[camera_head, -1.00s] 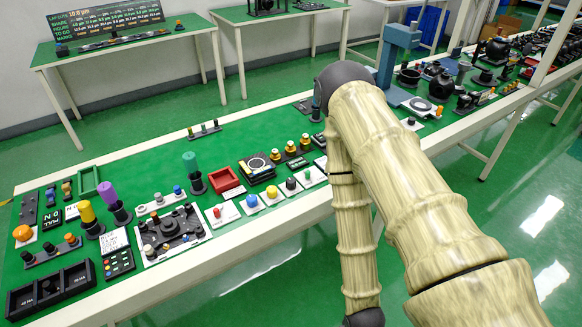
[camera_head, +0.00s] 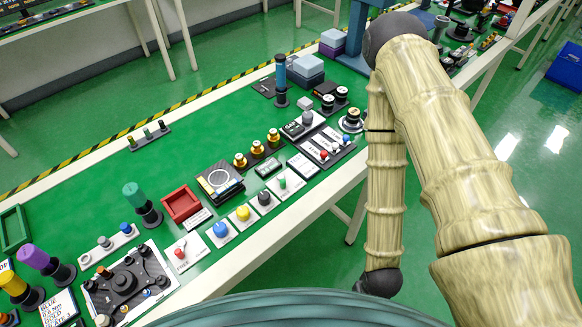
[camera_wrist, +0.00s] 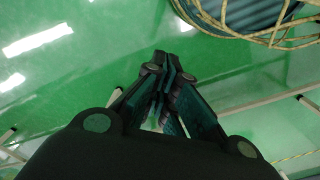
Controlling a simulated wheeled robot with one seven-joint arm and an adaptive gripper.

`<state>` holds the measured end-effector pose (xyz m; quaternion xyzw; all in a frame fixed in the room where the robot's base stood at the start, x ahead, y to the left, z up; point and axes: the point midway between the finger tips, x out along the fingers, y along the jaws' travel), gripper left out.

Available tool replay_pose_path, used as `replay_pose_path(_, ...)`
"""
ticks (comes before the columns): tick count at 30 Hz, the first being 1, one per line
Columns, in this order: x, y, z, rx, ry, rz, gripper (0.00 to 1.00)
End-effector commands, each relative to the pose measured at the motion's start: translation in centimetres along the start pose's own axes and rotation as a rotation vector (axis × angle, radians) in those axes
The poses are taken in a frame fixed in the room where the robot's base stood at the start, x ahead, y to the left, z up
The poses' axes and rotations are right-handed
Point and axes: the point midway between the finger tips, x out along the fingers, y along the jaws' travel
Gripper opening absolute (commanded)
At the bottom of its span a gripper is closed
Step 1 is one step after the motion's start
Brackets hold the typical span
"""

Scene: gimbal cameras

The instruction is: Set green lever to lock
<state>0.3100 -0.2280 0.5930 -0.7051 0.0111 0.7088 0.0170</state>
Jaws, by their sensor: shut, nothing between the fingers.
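In the head view, a small green knob (camera_head: 283,184) stands on a white plate at the right end of a row of small controls near the bench's front edge. A taller upright handle with a green top (camera_head: 133,190) stands on a black round base further left. I cannot tell for certain which is the green lever, nor read a lock mark. My gripper (camera_wrist: 168,68) shows in the wrist view, shut and empty above the green floor. It is out of sight in the head view and away from both green-topped controls.
The row also has a red-knobbed plate (camera_head: 181,253), a blue knob (camera_head: 220,230), a yellow knob (camera_head: 243,213) and a black knob (camera_head: 264,198). A red tray (camera_head: 182,204) lies behind. My arm covers part of the bench's right side. Open floor lies in front.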

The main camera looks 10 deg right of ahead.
Motion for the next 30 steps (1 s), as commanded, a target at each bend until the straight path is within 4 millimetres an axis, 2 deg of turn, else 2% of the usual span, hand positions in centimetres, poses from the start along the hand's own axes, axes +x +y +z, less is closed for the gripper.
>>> replay_pose_path(9, -0.2, -0.1, 0.0, 0.008, 0.000, 0.001, 0.00)
replay_pose_path(14, -1.6, -0.5, -1.4, 0.136, 0.021, 0.011, 0.00)
replay_pose_path(20, -5.0, -2.0, -5.0, 0.561, 0.075, 0.035, 0.00)
replay_pose_path(30, -12.0, -5.5, -11.3, 1.420, 0.137, 0.052, 0.00)
